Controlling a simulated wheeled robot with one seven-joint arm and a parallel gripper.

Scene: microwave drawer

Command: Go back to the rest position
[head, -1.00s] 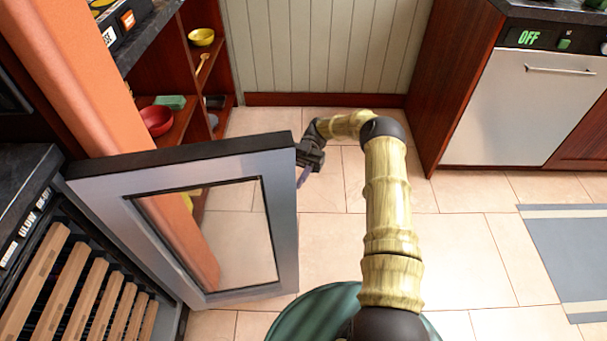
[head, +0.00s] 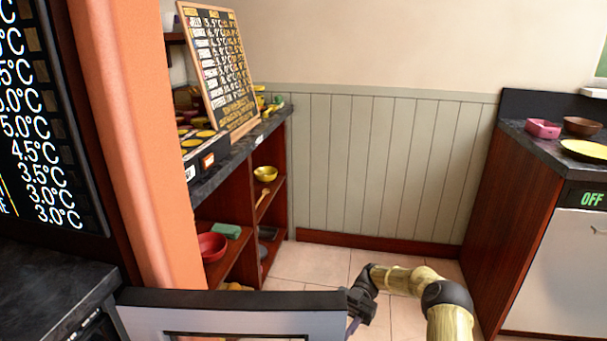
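My gripper (head: 353,322) is low in the head view, at the right end of an open grey door with a black top edge (head: 235,299). It is right beside the door's free edge; I cannot tell whether it touches it. Its fingers are small and dark, so their opening is unclear. My arm, with pale bamboo-like links, bends from the gripper to the lower right. The lower part of the door and the appliance interior are out of view.
An orange pillar (head: 140,140) stands at the left. Behind it are shelves with a red bowl (head: 212,246) and a yellow bowl (head: 265,173). A counter with a dishwasher (head: 565,270) stands at the right. Tiled floor (head: 310,262) lies clear between them.

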